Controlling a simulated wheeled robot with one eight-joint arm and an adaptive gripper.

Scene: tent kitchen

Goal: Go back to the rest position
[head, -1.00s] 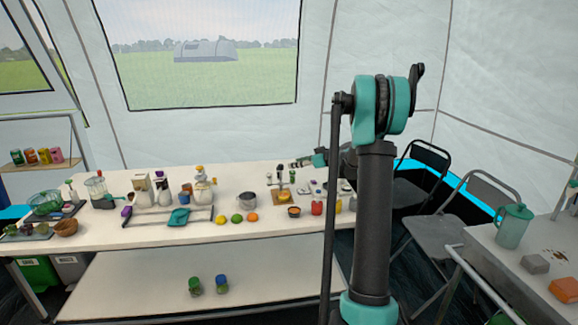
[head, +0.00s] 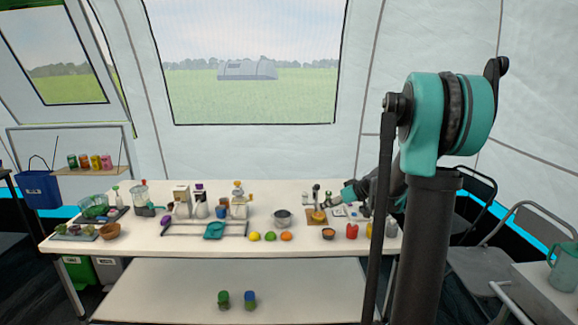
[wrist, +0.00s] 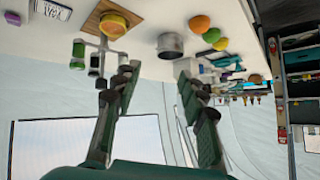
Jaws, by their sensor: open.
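My gripper (head: 328,206) is above the right part of the long white table (head: 300,244) in the head view, close to the wooden board (head: 316,217) in the picture. In the wrist view, which looks upside down, the two dark fingers of my gripper (wrist: 158,84) stand apart with nothing between them. Beyond the fingertips are a grey pot (wrist: 170,46), the board (wrist: 92,20) with a yellow-orange thing on it, and a small rack of jars (wrist: 98,58). My arm's teal and black links cover the table's right end in the head view.
Fruit (head: 270,236), a teal cutting board (head: 214,230) and several jars crowd the table. Folding chairs (head: 490,265) and a side table (head: 545,290) are at the right.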

